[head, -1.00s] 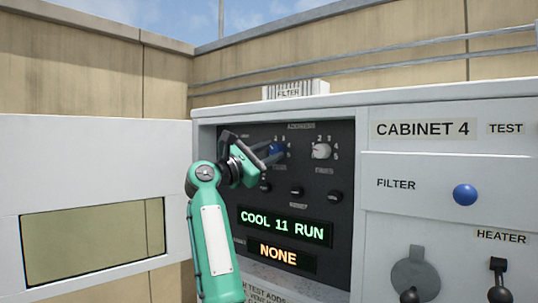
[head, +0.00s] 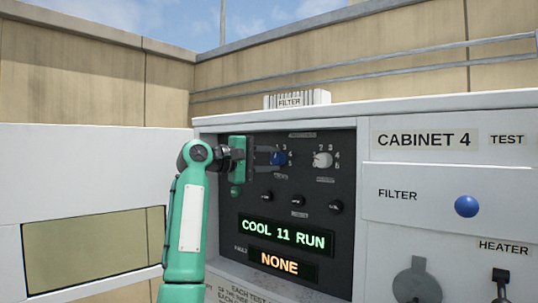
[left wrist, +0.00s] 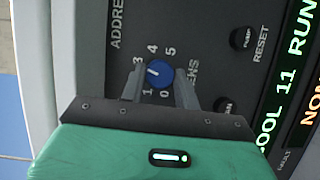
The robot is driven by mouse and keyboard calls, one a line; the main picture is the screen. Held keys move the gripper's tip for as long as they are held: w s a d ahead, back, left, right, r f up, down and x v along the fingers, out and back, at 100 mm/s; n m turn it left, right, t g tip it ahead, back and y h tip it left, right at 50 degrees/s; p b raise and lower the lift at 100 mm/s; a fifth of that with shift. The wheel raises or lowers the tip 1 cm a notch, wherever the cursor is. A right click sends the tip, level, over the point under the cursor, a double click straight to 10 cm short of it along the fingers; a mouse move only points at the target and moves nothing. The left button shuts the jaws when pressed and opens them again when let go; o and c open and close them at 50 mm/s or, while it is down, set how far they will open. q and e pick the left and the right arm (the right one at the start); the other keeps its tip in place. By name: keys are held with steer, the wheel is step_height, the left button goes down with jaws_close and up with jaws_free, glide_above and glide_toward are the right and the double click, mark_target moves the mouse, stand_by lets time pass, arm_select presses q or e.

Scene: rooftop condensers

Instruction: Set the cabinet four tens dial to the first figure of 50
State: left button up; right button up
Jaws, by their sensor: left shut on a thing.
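The blue tens dial (head: 279,158) is on the dark panel of cabinet four, at the upper left, with figures around it. My left gripper (head: 271,158) comes in from the left and is shut on this dial, one finger on each side. In the left wrist view the blue dial (left wrist: 159,73) sits between the fingertips, with 0, 1, 3, 4 and 5 readable around it. A small pale mark shows on its face, but which figure it points to is too small to tell surely. My right gripper is not in view.
A white dial (head: 323,160) is just right of the blue one. Several small black knobs (head: 297,200) sit below, above the green display "COOL 11 RUN" (head: 284,234) and orange "NONE" (head: 281,263). An open white door (head: 90,165) stands at the left.

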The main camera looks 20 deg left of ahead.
arm_select(q)
steer(key=m, duration=0.1)
steer(key=r+m+y+p, duration=0.1)
steer(key=m, duration=0.1)
steer(key=m+y+p, duration=0.1)
steer(key=shift+s+a+r+m+g, duration=0.1)
steer(key=shift+a+r+m+g, duration=0.05)
steer(key=shift+r+m+g, duration=0.2)
steer(key=m+y+p, duration=0.2)
steer(key=m, duration=0.1)
steer(key=m+y, duration=0.1)
steer(key=m+y+p, duration=0.1)
steer(key=m, duration=0.1)
steer(key=shift+d+m, duration=0.25)
steer(key=shift+d, duration=0.05)
steer(key=shift+d+m+y+p, duration=0.15)
steer(key=shift+m+y+p, duration=0.45)
steer(key=shift+m+y, duration=0.4)
steer(key=shift+f+m, duration=0.1)
steer(key=shift+m, duration=0.2)
steer(key=o, duration=0.7)
steer(key=shift+o, duration=1.4)
steer(key=shift+f, duration=0.1)
steer(key=shift+s, duration=0.1)
